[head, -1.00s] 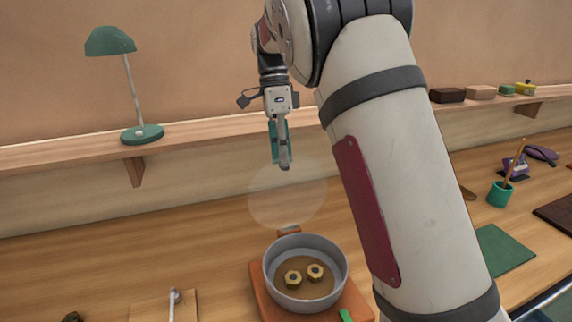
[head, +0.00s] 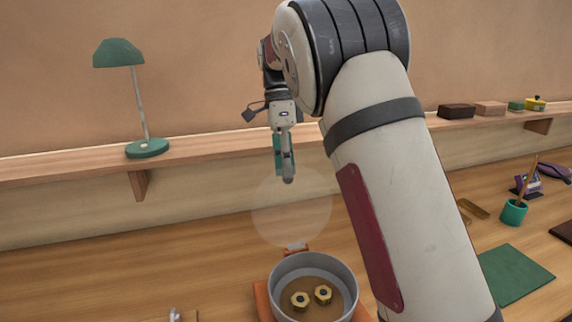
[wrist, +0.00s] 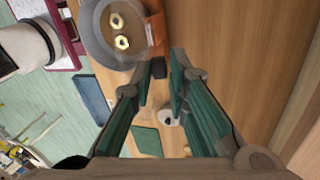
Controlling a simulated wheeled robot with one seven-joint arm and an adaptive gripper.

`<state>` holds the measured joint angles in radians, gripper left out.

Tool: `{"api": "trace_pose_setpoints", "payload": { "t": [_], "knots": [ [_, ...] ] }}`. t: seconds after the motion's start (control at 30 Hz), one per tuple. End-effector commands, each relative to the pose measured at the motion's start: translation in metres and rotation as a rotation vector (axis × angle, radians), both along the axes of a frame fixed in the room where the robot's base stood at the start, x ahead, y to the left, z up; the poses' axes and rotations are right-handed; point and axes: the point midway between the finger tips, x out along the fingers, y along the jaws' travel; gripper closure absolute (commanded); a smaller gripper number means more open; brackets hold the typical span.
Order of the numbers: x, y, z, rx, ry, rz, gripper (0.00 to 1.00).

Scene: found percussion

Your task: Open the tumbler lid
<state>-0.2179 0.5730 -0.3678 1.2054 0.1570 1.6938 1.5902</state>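The tumbler is a round grey drum (head: 350,284) on an orange base (head: 261,298), low in the head view and partly cut off. Two brass hex nuts (head: 311,296) lie inside its uncovered top. The clear, round lid (head: 290,215) stands raised behind the drum, above an orange hinge piece (head: 296,249). My gripper (head: 287,180) points down at the lid's upper edge; contact cannot be told. In the wrist view the fingers (wrist: 163,66) are apart, with the drum (wrist: 88,35) at upper left. The clear lid is hard to make out there.
A shelf (head: 80,171) with a green lamp (head: 147,149) runs along the wall behind. My arm hides part of the bench on the right. A green mat (head: 515,273) and a teal pencil cup (head: 513,212) lie beyond it. The bench left of the drum is mostly clear.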

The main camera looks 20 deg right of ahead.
Motion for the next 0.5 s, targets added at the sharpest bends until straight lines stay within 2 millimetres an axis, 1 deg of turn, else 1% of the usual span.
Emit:
{"api": "trace_pose_setpoints", "payload": {
  "t": [0.03,0.13,0.17,0.2,0.23,0.27,0.5],
  "knots": [
    [-0.0062,-0.001,-0.0332,-0.005,0.072,-0.015,0.6],
    [-0.0065,-0.0008,-0.0331,-0.005,0.073,-0.012,0.6],
    [-0.0064,-0.0006,-0.033,-0.005,0.072,-0.011,0.54],
    [-0.0064,-0.0003,-0.0333,-0.004,0.073,-0.01,0.38],
    [-0.0064,-0.0001,-0.0334,-0.004,0.073,-0.01,0.29],
    [-0.0064,0.0002,-0.0332,-0.004,0.073,-0.01,0.25],
    [-0.0061,0.0023,-0.0308,-0.001,0.071,-0.007,0.25]
  ]
}}
